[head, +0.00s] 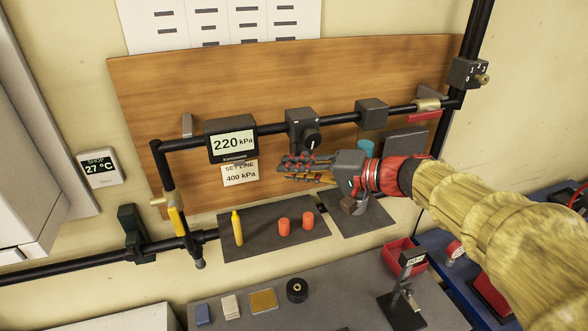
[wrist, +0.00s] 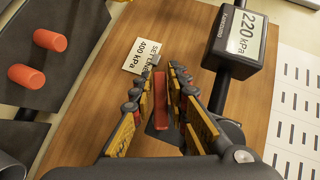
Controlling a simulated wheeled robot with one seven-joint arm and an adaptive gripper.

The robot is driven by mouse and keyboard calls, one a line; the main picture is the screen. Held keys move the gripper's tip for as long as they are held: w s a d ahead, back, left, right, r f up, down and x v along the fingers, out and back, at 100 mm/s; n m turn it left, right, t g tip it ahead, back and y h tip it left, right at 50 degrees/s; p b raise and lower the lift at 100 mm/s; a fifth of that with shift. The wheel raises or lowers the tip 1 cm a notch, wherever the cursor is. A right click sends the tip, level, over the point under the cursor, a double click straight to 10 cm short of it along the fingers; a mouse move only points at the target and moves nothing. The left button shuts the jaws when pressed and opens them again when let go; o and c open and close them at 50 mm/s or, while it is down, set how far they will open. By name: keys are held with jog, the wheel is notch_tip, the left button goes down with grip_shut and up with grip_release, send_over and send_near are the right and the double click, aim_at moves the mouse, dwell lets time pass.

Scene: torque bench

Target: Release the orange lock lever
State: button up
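The orange lock lever (wrist: 161,100) is a narrow orange-red bar, seen in the wrist view between my fingers, with a dark grey part (wrist: 160,137) at its near end. Contact is not clear. In the head view my gripper (head: 284,169) points left below the dark regulator (head: 301,122) with its round knob (head: 311,143). I cannot make out the lever there; my gripper seems to hide it.
A gauge (head: 232,141) reads 220 kPa, above a card (head: 240,174) saying "SET LINE 400 kPa". A black pipe (head: 340,115) crosses the wooden board (head: 220,80). Below, a dark mat (head: 262,240) holds a yellow bottle (head: 237,229) and two orange cylinders (head: 283,224).

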grip_shut()
jog(key=shift+f+b, duration=0.1)
jog(key=shift+b, duration=0.3)
jog(key=shift+y+b, duration=0.3)
jog(key=shift+b, duration=0.25)
jog(key=shift+m+y+b, duration=0.3)
jog(key=shift+m+b, duration=0.2)
jog(key=shift+b, duration=0.6)
jog(key=r+m+y+b, duration=0.1)
jog(key=b, duration=0.3)
jog(key=shift+a+t, duration=0.1)
jog(key=shift+t, duration=0.3)
jog(key=shift+r+m+y+b, duration=0.3)
jog(key=shift+m+y+b, duration=0.2)
jog(key=shift+y+b, duration=0.15)
jog(key=shift+o, duration=2.3)
grip_release()
